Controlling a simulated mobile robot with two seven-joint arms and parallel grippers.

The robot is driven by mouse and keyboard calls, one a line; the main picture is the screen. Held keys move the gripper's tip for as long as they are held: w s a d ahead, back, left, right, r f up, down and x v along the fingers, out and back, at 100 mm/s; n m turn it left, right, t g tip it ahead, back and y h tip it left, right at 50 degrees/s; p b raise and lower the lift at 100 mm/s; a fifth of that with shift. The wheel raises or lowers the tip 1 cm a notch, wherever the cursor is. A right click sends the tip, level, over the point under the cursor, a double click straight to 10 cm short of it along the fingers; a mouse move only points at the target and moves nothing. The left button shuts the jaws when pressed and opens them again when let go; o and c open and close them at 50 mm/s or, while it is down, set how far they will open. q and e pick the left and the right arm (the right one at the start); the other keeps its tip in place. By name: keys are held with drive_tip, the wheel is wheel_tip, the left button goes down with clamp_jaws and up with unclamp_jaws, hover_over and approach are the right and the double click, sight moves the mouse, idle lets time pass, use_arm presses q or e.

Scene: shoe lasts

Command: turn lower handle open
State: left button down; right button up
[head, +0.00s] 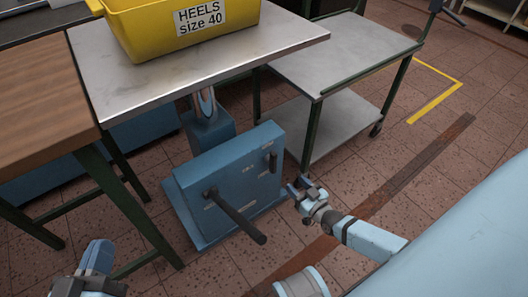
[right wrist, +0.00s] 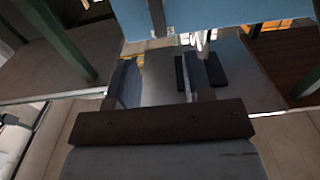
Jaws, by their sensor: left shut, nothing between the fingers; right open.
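A blue box-shaped unit (head: 232,172) stands low on a blue base plate, and its front carries two dark handles. The longer, lower handle (head: 238,217) sticks out from the left part of the front, slanting down to the right. The shorter handle (head: 271,162) sits higher, near the right edge. My right gripper (head: 302,187) is open, just right of the box, apart from the longer handle. In the right wrist view its fingers (right wrist: 160,82) are spread, with a blue surface (right wrist: 230,18) beyond. My left gripper (head: 90,276) is shut and empty at the bottom left, far from both handles.
A grey metal table (head: 200,56) with a yellow "HEELS size 40" bin (head: 148,32) overhangs the unit. A grey cart (head: 335,52) with a lower shelf stands behind my right gripper. A wooden bench (head: 42,88) is at left.

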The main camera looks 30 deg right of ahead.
sight(276, 162)
drive_tip(key=w+b, duration=0.1)
drive_tip(key=w, duration=0.2)
drive_tip(key=w+b, duration=0.1)
drive_tip(key=w, duration=0.2)
drive_tip(key=shift+w+a+f+b, duration=0.15)
drive_tip(key=shift+w+f+b, duration=0.05)
drive_tip(key=shift+w+b, duration=0.2)
drive_tip(key=w+b, duration=0.1)
drive_tip(key=w, duration=0.1)
drive_tip(key=w+b, duration=0.1)
drive_tip(key=w, duration=0.2)
drive_tip(key=shift+w+a, duration=0.2)
drive_tip(key=shift+w, duration=0.05)
drive_tip(key=shift+w+r, duration=0.1)
drive_tip(key=shift+w, duration=0.3)
use_arm(q)
drive_tip(key=f, duration=0.1)
drive_tip(key=f+m, duration=0.1)
drive_tip(key=w+f+m, duration=0.1)
drive_tip(key=shift+a+f+g, duration=0.1)
drive_tip(key=shift+a+g, duration=0.15)
drive_tip(key=shift+g, duration=0.05)
use_arm(e)
drive_tip(key=shift+r, duration=0.1)
clamp_jaws()
